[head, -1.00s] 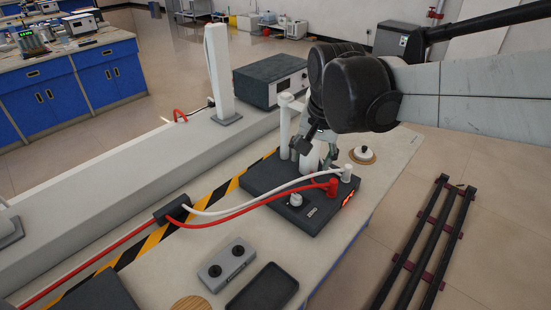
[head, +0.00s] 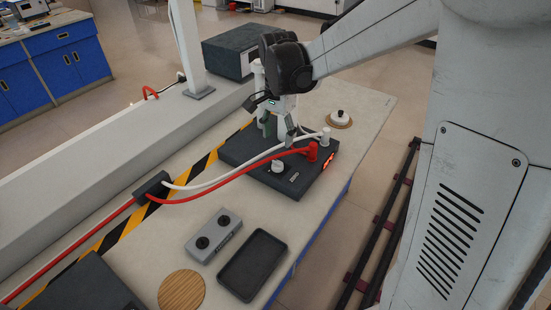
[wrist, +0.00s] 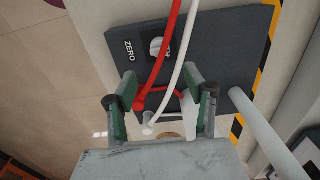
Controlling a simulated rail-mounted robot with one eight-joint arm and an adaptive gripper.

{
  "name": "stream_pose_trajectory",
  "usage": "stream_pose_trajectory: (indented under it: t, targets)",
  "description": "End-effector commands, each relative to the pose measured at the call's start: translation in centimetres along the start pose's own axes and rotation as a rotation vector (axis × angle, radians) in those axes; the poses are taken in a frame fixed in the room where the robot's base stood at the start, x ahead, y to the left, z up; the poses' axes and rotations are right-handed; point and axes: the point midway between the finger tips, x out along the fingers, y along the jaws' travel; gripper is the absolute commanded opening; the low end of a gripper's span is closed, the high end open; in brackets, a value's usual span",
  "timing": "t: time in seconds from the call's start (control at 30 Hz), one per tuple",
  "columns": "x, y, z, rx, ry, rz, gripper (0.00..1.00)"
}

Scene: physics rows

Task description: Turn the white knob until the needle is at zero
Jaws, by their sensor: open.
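The white knob (head: 278,167) stands on top of a dark box (head: 240,150), beside a label reading ZERO. In the wrist view the knob (wrist: 157,46) lies beyond my fingertips, partly behind the red cable. My gripper (head: 278,128) is open over the far part of the box. Its two green-grey fingers (wrist: 160,80) are spread in the wrist view, short of the knob, with the cables running between them. They hold nothing. I cannot make out a needle.
A red cable (head: 235,187) and a white cable (head: 220,181) cross the box near the knob. A black tray (head: 252,265), a grey two-socket block (head: 214,236) and a wooden disc (head: 181,290) lie nearer on the bench.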

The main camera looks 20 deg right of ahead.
Motion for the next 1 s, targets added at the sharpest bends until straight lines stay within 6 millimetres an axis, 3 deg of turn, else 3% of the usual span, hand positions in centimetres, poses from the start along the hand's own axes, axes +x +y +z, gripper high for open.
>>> stream_pose_trajectory:
  t: [0.3,0.5,0.7,1.0]
  targets:
    - [6.2,0.0,0.0,-0.001,0.0,0.0,0.48]
    - [9.0,0.0,0.0,-0.001,0.0,-0.001,0.48]
    - [10.3,0.0,0.0,-0.001,0.0,-0.001,0.48]
    - [10.5,0.0,0.0,-0.001,0.0,-0.001,0.48]
